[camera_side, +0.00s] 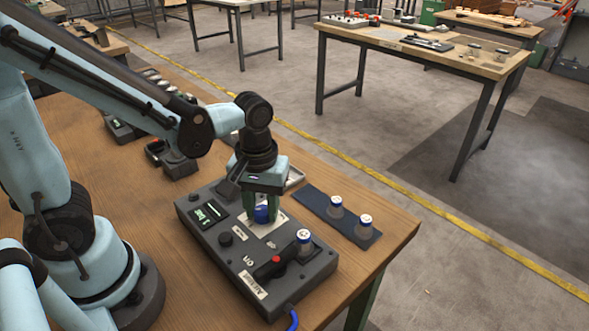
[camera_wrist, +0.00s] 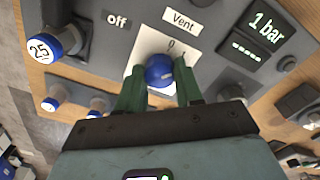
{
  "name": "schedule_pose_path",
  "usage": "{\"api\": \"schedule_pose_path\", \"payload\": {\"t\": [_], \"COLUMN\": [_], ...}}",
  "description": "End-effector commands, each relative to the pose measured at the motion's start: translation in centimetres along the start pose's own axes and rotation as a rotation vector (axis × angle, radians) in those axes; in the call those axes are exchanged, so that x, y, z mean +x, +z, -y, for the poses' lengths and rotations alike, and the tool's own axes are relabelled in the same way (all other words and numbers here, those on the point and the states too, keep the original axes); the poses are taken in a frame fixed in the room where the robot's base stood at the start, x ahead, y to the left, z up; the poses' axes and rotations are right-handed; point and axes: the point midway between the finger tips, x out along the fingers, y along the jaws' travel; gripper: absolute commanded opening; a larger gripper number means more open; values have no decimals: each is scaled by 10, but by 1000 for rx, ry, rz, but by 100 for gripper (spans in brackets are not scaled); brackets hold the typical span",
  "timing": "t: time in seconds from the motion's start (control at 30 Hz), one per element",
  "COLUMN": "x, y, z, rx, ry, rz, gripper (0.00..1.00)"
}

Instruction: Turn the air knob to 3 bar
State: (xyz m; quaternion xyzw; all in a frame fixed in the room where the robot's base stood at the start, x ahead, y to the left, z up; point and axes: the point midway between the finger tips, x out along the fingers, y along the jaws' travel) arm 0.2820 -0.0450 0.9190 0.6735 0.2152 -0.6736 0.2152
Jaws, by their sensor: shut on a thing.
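The air knob is a round blue knob (camera_side: 262,213) on a white dial plate on the grey control box (camera_side: 225,262). In the wrist view the blue knob (camera_wrist: 159,70) sits between my green fingers, with a "0" mark on the white plate (camera_wrist: 150,45) beyond it. My gripper (camera_side: 262,208) points down from above and is shut on the knob; its fingers (camera_wrist: 159,78) touch both sides. The display (camera_wrist: 257,35) reads "1 bar". The knob's pointer and most of the scale are hidden by the fingers and gripper body.
Two similar caps stand on a dark blue mat (camera_side: 318,205) to the right. A blue hose (camera_side: 292,318) leaves the front.

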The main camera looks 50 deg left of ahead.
Motion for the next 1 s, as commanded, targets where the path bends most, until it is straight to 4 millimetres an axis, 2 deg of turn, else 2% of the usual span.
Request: {"api": "schedule_pose_path", "payload": {"t": [1.0], "x": [0], "y": [0], "z": [0], "rx": [927], "ry": [1], "rz": [-1], "gripper": [5]}}
